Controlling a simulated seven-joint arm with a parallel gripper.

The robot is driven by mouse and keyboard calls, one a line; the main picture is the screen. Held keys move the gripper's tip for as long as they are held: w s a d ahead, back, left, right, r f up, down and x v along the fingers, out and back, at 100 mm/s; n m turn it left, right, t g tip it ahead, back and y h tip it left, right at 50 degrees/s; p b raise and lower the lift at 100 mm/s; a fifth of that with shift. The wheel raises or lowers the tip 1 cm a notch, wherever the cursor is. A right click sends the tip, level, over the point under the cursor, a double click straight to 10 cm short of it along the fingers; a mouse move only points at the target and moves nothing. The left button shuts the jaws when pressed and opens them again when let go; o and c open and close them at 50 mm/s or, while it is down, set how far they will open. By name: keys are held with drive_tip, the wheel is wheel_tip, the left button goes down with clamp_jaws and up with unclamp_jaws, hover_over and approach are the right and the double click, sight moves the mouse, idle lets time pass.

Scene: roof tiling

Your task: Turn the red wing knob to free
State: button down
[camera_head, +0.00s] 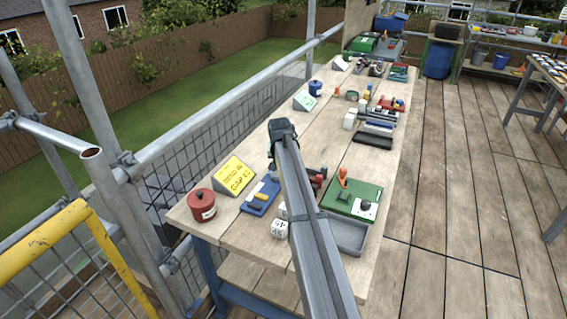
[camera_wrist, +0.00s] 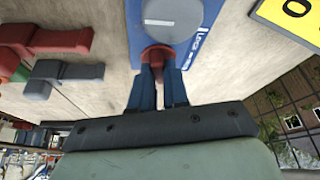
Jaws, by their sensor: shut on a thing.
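In the wrist view the red wing knob (camera_wrist: 157,55) sits at the near edge of a blue block (camera_wrist: 187,50) with lettering on it. A round grey disc (camera_wrist: 172,17) with a pale line lies on the block just beyond the knob. My gripper (camera_wrist: 158,72) has its two fingers on either side of the knob, closed on it. The fingers hide part of the knob, so its exact angle cannot be told. In the head view my arm covers the gripper and the knob.
A red clamp-like tool (camera_wrist: 50,40) and a dark one (camera_wrist: 62,72) lie left of my fingers in the wrist view.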

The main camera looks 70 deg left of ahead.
drive_tip(key=shift+m+t+h, duration=0.4)
drive_tip(key=shift+m, duration=1.2)
drive_tip(key=c, duration=1.1)
unclamp_jaws()
drive_tip(key=shift+s, duration=0.1)
drive_tip(key=v, duration=1.3)
drive_tip(key=shift+s+r, duration=0.2)
drive_tip(key=shift+r, duration=0.15)
